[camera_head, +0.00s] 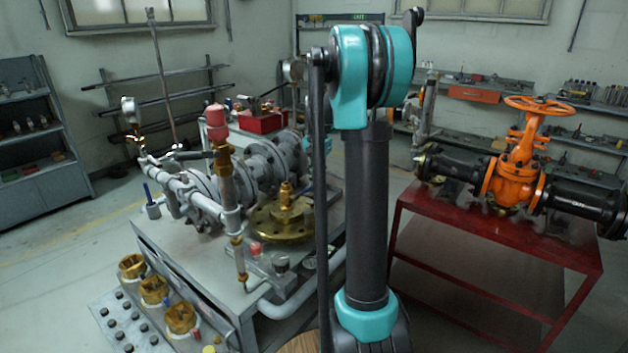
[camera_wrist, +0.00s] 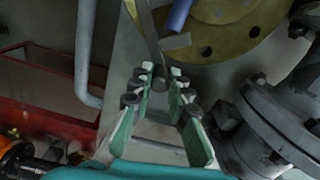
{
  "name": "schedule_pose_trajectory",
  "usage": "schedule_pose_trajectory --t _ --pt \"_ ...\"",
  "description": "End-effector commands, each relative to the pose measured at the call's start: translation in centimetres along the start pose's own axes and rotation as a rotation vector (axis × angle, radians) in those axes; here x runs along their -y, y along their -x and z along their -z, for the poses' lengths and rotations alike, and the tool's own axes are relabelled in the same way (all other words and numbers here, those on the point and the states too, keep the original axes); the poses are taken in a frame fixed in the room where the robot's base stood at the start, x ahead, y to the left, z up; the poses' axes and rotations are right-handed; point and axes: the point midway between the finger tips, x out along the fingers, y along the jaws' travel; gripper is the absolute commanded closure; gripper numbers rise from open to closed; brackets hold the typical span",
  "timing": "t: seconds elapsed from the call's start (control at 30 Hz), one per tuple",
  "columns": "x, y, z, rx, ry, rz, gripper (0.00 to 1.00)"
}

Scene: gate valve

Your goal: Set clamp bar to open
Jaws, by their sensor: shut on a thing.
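My gripper (camera_wrist: 162,82) shows in the wrist view, with its green and grey fingers on either side of the dark rounded end of a slim grey bar. This bar (camera_wrist: 149,35), which looks like the clamp bar, runs from the fingertips up to the top edge beside the brass flange (camera_wrist: 208,50). The fingers are shut on the bar's end. In the head view my arm hides the gripper and the bar. The brass flange (camera_head: 268,228) lies flat there on the grey bench, left of my arm.
A blue handle (camera_wrist: 180,14) lies close to the bar. A grey bolted pipe flange (camera_wrist: 255,140) stands right of my gripper, and a bent grey pipe (camera_wrist: 84,50) to the left. An orange gate valve (camera_head: 515,155) sits on a red bench (camera_head: 490,240) right of my arm.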

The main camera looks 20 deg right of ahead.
Motion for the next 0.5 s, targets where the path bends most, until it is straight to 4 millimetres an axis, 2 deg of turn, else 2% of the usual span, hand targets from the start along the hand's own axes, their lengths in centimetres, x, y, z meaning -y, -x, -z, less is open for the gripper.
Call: schedule_pose_trajectory --t 0.37,0.4,0.5 --pt "-0.11 0.0 -0.05 0.002 0.001 -0.001 1.0" --pt "-0.11 0.0 -0.05 0.002 0.001 -0.001 0.81" --pt "-0.1 0.0 -0.05 0.002 0.001 -0.001 0.69"
